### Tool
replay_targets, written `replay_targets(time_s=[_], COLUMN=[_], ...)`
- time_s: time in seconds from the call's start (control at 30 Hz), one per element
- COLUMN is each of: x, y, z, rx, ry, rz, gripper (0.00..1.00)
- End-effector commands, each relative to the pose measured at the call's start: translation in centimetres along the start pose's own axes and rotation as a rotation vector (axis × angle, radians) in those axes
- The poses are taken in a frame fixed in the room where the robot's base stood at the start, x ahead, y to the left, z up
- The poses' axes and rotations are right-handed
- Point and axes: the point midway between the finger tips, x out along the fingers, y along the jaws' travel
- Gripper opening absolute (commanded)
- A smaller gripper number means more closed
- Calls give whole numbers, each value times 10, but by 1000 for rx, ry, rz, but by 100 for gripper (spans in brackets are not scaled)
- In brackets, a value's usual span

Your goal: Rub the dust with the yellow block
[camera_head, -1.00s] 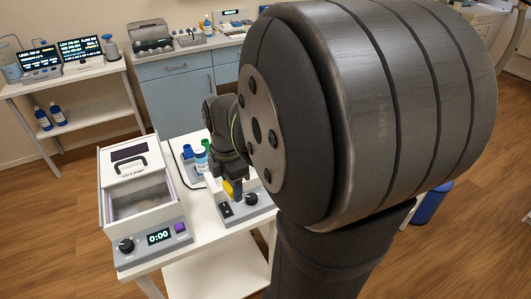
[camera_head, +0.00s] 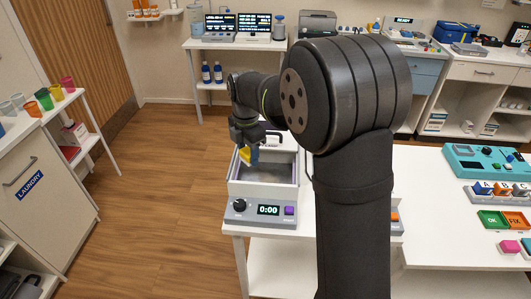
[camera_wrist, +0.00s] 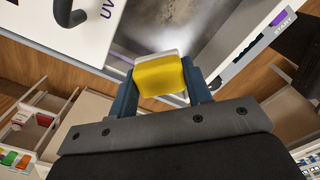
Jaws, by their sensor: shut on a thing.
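My gripper (camera_head: 246,150) is shut on the yellow block (camera_head: 244,155), holding it above the left back part of the open white UV box (camera_head: 234,187). In the wrist view, the yellow block (camera_wrist: 160,76) sits between my two blue fingers, with a pale layer on its far side. Beyond it, brownish-grey dust (camera_wrist: 153,22) marks the box's grey floor. The block looks raised above the floor; contact is not visible. The arm hides part of the box's back.
The box's front panel has a black knob (camera_head: 239,205), a display (camera_head: 268,210) reading 0:00 and a purple button (camera_head: 289,210). The lid handle (camera_head: 272,137) rises at the back. The box walls surround the dusty floor. Open wooden floor lies to the left.

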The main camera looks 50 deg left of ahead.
Motion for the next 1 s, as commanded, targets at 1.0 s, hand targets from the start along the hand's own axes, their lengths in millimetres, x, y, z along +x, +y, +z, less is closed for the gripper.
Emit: replay_targets(time_s=[1.0], x=[76], y=[-8], z=[8], rx=[3], ry=[0], rz=[0], gripper=[24])
